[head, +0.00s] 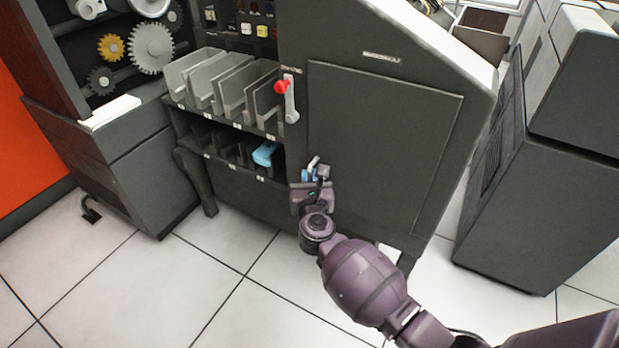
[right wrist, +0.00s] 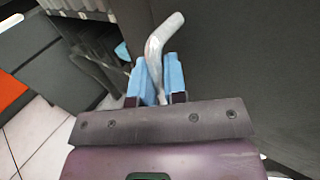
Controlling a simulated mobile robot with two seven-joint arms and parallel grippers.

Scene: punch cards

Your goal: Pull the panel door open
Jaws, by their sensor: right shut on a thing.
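The panel door (head: 385,140) is a large dark grey panel on the front of the machine and sits flush in its frame, as far as I can see. Its light grey handle (head: 314,163) is at the door's left edge, low down. My right gripper (head: 311,176) is shut on the handle. In the right wrist view, the two blue fingertips (right wrist: 158,80) close around the handle (right wrist: 164,40), whose bent upper end sticks out above them. The lower part of the handle is hidden by the gripper. My left gripper is not in view.
A red-tipped lever (head: 289,97) is on the machine above the handle. Card racks (head: 225,85) stand left of the door, with a blue object (head: 266,154) on the lower shelf. A dark cabinet (head: 540,160) stands to the right. The tiled floor (head: 220,290) in front is clear.

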